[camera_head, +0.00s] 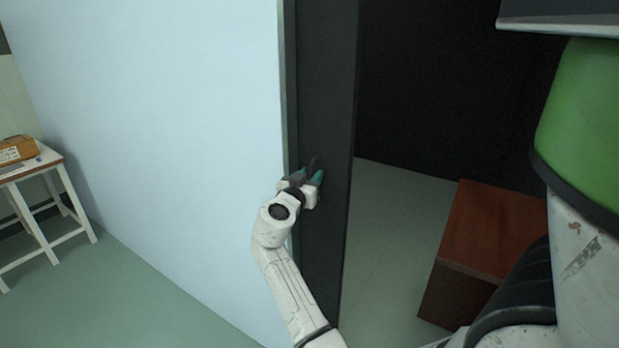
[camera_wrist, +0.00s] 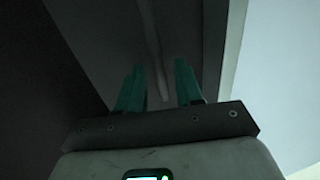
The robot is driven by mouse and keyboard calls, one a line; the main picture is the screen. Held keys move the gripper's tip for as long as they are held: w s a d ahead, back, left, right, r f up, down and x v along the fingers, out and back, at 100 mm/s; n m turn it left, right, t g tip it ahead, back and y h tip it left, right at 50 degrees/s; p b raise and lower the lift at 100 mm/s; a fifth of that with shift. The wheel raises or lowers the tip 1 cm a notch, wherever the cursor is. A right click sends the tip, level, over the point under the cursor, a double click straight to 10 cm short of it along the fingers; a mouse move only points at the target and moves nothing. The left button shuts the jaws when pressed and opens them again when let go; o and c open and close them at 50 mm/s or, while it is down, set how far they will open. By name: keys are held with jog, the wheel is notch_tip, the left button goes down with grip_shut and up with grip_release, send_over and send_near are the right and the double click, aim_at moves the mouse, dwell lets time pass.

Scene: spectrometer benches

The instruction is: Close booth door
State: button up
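The booth door (camera_head: 328,90) is a tall dark panel beside the end of the pale blue wall. The dark booth opening shows to its right. My gripper (camera_head: 318,176) is at the door's face, about mid-height in the head view. In the wrist view, my gripper (camera_wrist: 160,65) has its two teal fingers apart. A thin grey bar, seemingly the door handle (camera_wrist: 152,40), runs between the fingers, with gaps on both sides. In the head view the handle is mostly hidden by the gripper.
The pale blue wall (camera_head: 170,130) fills the left. A reddish-brown wooden box (camera_head: 490,225) stands on the tiled floor inside the booth. A white-legged table (camera_head: 35,205) with a wooden instrument (camera_head: 17,150) is at far left. Green floor (camera_head: 130,290) in front of the wall is clear.

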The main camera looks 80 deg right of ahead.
grip_shut()
dwell(0.3)
